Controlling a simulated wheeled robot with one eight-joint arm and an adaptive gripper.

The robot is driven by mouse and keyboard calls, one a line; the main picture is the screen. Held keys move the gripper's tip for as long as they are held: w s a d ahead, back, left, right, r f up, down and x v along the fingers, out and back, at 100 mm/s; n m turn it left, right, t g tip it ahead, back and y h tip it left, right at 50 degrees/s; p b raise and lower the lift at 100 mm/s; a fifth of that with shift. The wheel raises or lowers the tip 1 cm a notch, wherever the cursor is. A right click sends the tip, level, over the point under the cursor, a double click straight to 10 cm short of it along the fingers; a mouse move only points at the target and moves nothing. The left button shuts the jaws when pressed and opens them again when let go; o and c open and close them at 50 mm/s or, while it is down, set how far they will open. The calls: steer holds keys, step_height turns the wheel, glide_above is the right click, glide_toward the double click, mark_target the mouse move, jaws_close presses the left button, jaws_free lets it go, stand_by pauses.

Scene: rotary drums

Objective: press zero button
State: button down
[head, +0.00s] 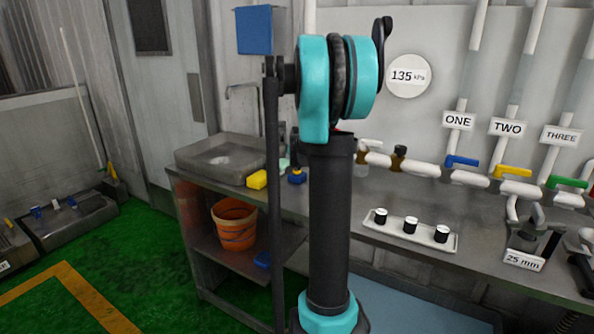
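I cannot make out a zero button in the head view. A dark bench device (540,240) stands at the right, with a plate reading "25 mm" (523,261) at its front; I can see no button on it. A round white display (409,76) on the back wall reads 135 kPa, also with no visible button. My teal and dark arm rises through the middle of the view and hides part of the bench and wall. My gripper cannot be made out.
A white tray (401,240) with three small black-and-white cylinders lies on the metal bench (375,197). White pipes with blue (462,161), yellow (513,171) and green (567,182) valve handles run behind. An orange bucket (236,224) sits on the lower shelf. Green floor is open at left.

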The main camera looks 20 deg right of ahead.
steer(key=shift+r, duration=0.95)
steer(key=shift+r, duration=2.55)
